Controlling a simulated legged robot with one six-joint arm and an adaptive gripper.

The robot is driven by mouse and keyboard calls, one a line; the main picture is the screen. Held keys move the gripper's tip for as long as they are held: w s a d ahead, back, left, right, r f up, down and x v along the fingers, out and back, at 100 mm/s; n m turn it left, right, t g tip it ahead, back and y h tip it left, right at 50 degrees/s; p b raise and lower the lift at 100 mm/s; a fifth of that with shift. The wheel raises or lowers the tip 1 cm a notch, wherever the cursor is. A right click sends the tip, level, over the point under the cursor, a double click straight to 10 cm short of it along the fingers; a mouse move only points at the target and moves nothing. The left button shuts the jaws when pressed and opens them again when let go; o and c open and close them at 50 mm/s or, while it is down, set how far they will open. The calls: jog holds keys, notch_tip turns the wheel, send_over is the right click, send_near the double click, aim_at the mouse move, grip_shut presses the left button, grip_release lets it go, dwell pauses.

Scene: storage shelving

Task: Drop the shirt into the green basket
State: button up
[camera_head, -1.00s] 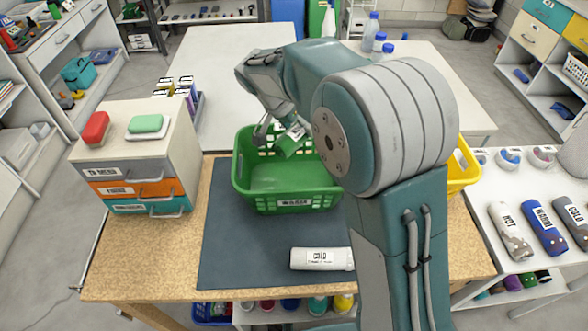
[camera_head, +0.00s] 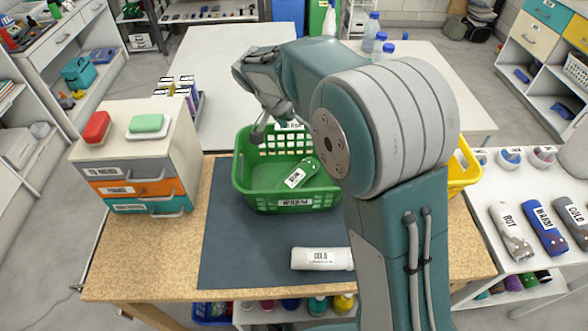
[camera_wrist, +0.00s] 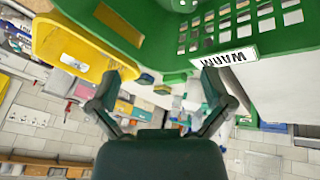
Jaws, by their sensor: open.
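The green basket (camera_head: 293,206), labelled WARM, stands on the dark mat on the wooden table. A rolled green shirt (camera_head: 304,172) with a white label lies inside it, tilted against the right side. My gripper (camera_head: 262,130) is above the basket's back left rim, apart from the shirt. In the wrist view my gripper (camera_wrist: 158,92) has its two fingers spread with nothing between them. The basket's wall and WARM label (camera_wrist: 230,57) show at the top of that view.
A white roll (camera_head: 321,258) labelled COLD lies on the mat in front of the basket. A yellow basket (camera_head: 464,170) stands right, partly behind my arm. A small drawer unit (camera_head: 137,165) stands left. Labelled rolls (camera_head: 545,228) lie on the right table.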

jog(key=v, duration=1)
jog(key=shift+a+r, duration=0.15)
jog(key=shift+r, duration=0.15)
jog(key=shift+s, duration=0.1)
jog(key=s+d+r+n+y, duration=0.2)
jog(key=s+d+r, duration=0.1)
jog(key=s+d, duration=0.35)
jog(key=s+d+f+n+t+y, duration=0.1)
jog(key=s+d, duration=0.3)
jog(key=s, duration=0.6)
jog(key=s+d+f+n+t+y, duration=0.2)
jog(key=s+d+f+n+t, duration=0.1)
jog(key=s, duration=0.7)
jog(key=shift+d+n, duration=0.7)
jog(key=shift+d, duration=0.55)
jog(key=shift+s+f, duration=0.1)
